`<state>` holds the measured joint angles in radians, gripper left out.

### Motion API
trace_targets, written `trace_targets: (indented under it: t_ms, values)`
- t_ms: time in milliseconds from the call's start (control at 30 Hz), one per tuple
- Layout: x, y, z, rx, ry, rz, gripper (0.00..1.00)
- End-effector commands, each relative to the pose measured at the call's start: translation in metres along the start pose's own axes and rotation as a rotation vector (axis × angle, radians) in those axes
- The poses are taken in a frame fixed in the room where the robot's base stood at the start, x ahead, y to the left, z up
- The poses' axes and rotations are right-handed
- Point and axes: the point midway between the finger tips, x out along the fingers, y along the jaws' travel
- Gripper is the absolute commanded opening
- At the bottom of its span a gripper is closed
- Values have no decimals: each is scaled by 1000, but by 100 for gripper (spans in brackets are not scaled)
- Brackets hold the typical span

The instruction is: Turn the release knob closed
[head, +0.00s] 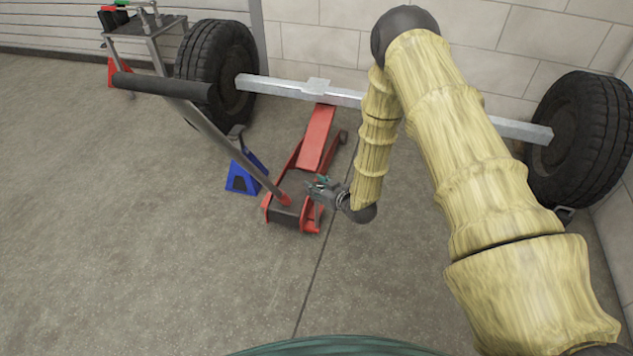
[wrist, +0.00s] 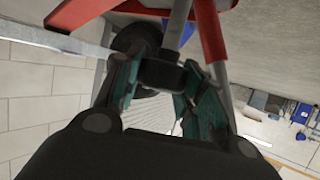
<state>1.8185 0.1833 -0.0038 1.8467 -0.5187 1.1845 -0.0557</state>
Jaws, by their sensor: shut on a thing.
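The red floor jack (head: 318,138) stands on the floor with its lifting arm raised toward the axle beam. My gripper (head: 318,185) is at the jack's near end, beside the foot of the handle. In the wrist view my green-padded fingers (wrist: 160,88) are closed around a dark knob (wrist: 160,72), which appears to be the release knob. In the head view my fingers hide the knob. Its turn angle cannot be told. The jack's long handle (head: 232,143) slants up to the left and ends in a black grip (head: 160,86).
The axle beam (head: 345,97) joins a left tire (head: 218,70) and a right tire (head: 580,135) near the block wall. A blue jack stand (head: 242,178) is left of the jack, and a red one (head: 117,72) stands farther back. The near floor is clear.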

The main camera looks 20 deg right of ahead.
Motion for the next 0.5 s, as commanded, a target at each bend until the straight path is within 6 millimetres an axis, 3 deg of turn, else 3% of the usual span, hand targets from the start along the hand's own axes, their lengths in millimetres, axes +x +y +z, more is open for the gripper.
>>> trace_targets:
  t_ms: [500]
  values:
    - [0,0,0,70,-1,167,16]
